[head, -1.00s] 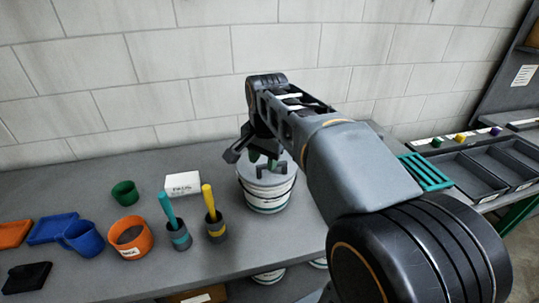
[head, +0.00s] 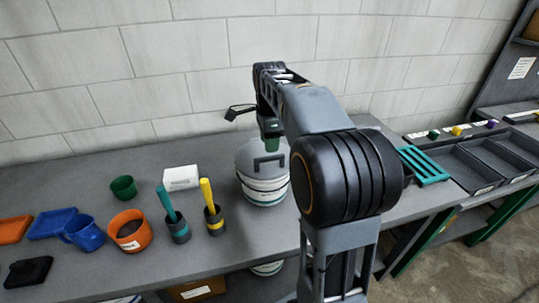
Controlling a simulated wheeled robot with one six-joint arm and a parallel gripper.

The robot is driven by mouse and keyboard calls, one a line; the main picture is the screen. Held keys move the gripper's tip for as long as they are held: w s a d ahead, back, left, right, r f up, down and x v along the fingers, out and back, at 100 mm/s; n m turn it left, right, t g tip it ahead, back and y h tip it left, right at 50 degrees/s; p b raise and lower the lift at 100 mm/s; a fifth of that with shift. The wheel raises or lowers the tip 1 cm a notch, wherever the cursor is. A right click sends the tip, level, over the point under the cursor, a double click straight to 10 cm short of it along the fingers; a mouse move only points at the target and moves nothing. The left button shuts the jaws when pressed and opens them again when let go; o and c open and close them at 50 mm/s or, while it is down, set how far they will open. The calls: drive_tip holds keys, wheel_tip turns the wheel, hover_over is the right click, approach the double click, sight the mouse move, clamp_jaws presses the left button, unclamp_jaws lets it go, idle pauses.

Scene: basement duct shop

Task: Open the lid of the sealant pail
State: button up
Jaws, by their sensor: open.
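The sealant pail (head: 264,192) stands on the bench below my arm. It is white with dark and teal bands. Its grey round lid (head: 247,158) appears to lie flat on the rim, with a dark bridge-shaped handle (head: 268,162) on top. My gripper (head: 252,124) is open above the lid's back part. One dark finger sticks out to the left; the other, with a green pad, hangs just behind the handle in the picture. No contact shows, and the exact gap to the handle cannot be told. My arm covers the space right of the pail.
Left of the pail stand two grey pots with a yellow brush (head: 207,195) and a teal brush (head: 166,203), a white box (head: 181,178), a green cup (head: 123,188), an orange tub (head: 130,230) and a blue mug (head: 84,235). A teal rack (head: 424,165) lies right. The block wall is behind.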

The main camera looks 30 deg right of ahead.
sight(270, 157)
drive_tip(key=shift+f, duration=2.45)
drive_tip(key=shift+c, duration=0.4)
clamp_jaws()
